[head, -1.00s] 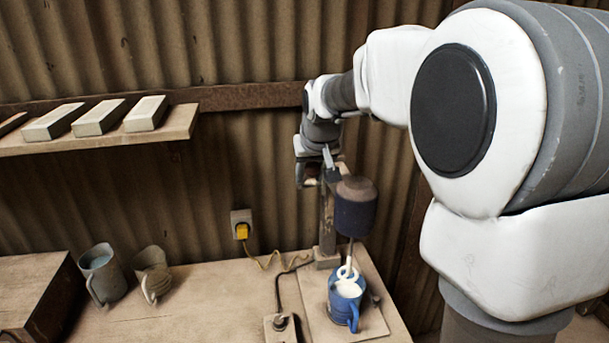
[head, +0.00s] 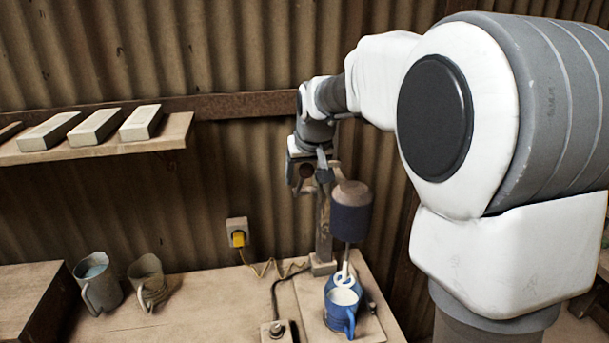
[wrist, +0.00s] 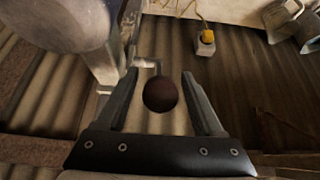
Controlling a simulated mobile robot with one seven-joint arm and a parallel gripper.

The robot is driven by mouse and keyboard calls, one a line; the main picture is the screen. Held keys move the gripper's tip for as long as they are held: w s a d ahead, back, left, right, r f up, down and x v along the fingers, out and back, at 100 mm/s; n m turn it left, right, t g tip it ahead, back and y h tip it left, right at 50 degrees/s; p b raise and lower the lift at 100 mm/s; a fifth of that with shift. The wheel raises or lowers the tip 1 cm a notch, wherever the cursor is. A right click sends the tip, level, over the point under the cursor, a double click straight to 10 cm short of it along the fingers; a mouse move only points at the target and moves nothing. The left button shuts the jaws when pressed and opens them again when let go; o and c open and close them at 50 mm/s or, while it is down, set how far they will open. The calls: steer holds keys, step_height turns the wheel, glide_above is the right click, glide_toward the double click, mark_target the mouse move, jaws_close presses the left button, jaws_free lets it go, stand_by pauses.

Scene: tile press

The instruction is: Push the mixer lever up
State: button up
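The mixer has a dark blue motor head (head: 351,213) on an upright post (head: 325,232), with its whisk down in a blue mug (head: 341,308). In the wrist view, the mixer lever ends in a dark red ball knob (wrist: 160,94) on a short metal rod (wrist: 145,63). My gripper (wrist: 160,74) is open, and the knob shows between its two fingers with a visible gap on each side. In the head view, my gripper (head: 321,168) is beside the top of the post, behind the motor head.
A shelf (head: 95,151) with several pale bars is at the upper left. Two grey mugs (head: 98,285) (head: 147,282) stand on the bench at left. A yellow plug (head: 238,239) sits in a wall socket, its cord running along the bench. The corrugated wall is close behind my gripper.

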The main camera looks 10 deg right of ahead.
steer(key=b+v, duration=0.1)
steer(key=v, duration=1.6)
steer(key=shift+r, duration=0.2)
steer(key=shift+s, duration=0.1)
steer(key=s+f, duration=0.8)
steer(key=s, duration=0.3)
steer(key=s+f, duration=0.9)
steer(key=s, duration=0.3)
steer(key=shift+g, duration=0.4)
stand_by(0.4)
